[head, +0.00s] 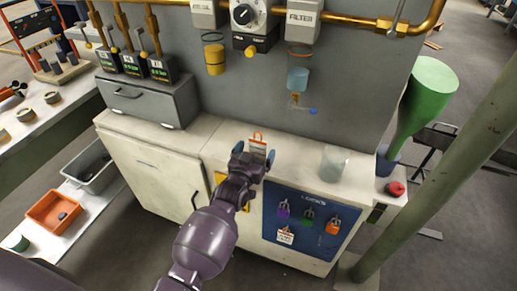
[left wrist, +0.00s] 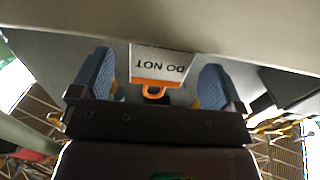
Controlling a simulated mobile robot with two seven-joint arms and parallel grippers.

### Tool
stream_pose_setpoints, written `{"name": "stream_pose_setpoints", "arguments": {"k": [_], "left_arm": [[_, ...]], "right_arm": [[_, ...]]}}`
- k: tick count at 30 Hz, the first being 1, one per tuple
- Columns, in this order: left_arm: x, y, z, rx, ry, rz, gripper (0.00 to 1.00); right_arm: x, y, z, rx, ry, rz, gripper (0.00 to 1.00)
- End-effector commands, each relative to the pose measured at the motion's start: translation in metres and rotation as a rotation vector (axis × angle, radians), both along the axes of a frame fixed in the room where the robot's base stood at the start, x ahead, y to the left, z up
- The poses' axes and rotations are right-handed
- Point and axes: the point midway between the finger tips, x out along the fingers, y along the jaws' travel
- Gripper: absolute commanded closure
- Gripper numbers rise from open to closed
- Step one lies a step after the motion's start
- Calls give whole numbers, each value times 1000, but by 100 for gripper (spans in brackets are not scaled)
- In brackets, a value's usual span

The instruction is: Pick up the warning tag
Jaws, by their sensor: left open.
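The warning tag (head: 258,147) is a small white card with an orange band and an orange loop, at the white counter top in the head view. In the left wrist view the tag (left wrist: 160,62) reads "DO NOT" upside down, with its orange loop towards my gripper. My left gripper (head: 254,157) is open at the tag. In the left wrist view its blue finger pads stand either side of the tag, with a gap on both sides. I cannot tell how the tag is supported. My right gripper is not in view.
The counter (head: 225,140) has a grey drawer box (head: 150,100) at left and a clear beaker (head: 333,163) at right. A green funnel (head: 425,95) and a red button (head: 395,188) are further right. A blue lock board (head: 345,215) with padlocks and another tag (head: 285,236) is on the front.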

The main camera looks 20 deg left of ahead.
Motion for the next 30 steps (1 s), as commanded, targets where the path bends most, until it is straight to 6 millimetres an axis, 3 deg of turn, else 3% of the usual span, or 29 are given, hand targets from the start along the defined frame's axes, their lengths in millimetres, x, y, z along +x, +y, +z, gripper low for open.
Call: {"name": "stream_pose_setpoints", "arguments": {"k": [6, 15, 25, 30], "left_arm": [[20, 0, -2, 0, 2, 0, 6], [23, 0, 0, 0, 1, 0, 8], [22, 0, -1, 0, 1, 0, 58], [22, 0, -1, 0, 1, 0, 60]], "right_arm": [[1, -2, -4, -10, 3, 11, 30], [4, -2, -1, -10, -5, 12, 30], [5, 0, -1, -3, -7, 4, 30], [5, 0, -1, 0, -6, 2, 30]]}}
